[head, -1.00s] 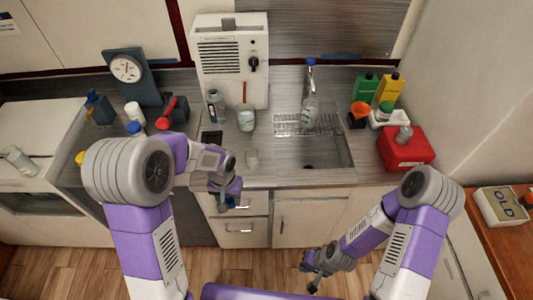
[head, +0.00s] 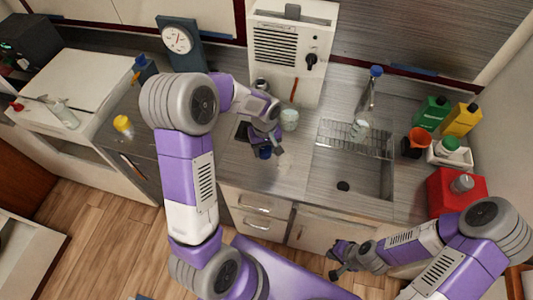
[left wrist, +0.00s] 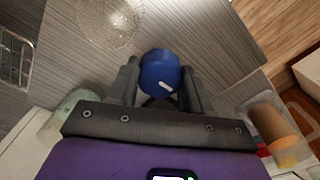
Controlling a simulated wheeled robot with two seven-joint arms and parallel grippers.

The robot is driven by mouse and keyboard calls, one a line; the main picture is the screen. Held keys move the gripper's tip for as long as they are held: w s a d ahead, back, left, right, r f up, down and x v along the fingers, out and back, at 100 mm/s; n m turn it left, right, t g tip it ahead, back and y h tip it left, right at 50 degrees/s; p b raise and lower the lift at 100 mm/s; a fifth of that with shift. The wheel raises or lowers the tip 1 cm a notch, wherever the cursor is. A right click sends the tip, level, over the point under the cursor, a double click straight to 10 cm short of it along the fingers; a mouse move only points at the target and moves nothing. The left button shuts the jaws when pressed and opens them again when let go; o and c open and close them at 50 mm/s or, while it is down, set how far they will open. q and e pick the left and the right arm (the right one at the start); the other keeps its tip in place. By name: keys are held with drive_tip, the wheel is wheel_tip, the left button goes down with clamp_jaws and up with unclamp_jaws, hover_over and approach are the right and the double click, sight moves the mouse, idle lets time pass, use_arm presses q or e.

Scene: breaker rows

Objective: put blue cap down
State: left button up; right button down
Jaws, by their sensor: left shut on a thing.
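The blue cap (left wrist: 158,72) is between the two dark fingers of my left gripper (left wrist: 160,88) in the left wrist view, with a small white mark on it. In the head view my left gripper (head: 266,147) is over the front part of the grey counter (head: 235,172), left of the sink, with the blue cap (head: 265,153) at its tips. I cannot tell whether the cap touches the counter. My right gripper (head: 340,260) hangs low in front of the cabinets, apart from the objects; its jaw gap is too small to judge.
A glass cup (head: 289,119) stands behind my left gripper. The sink (head: 352,178) with a drying rack (head: 355,137) is to the right. A red box (head: 455,192) and green and yellow bottles (head: 461,119) stand further right. A yellow object (head: 123,124) lies at the left.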

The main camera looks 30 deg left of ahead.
sight(265, 155)
use_arm(q)
drive_tip(key=shift+w+f, duration=0.1)
drive_tip(key=shift+f, duration=2.15)
drive_tip(key=shift+f+b, duration=0.2)
drive_tip(key=shift+b, duration=0.25)
drive_tip(key=o, duration=0.8)
drive_tip(key=shift+r, duration=0.1)
drive_tip(key=shift+r+p, duration=0.2)
drive_tip(key=shift+p, duration=0.15)
wheel_tip(265, 155, up, 12)
drive_tip(key=shift+f+p, duration=0.1)
drive_tip(key=shift+p, duration=0.6)
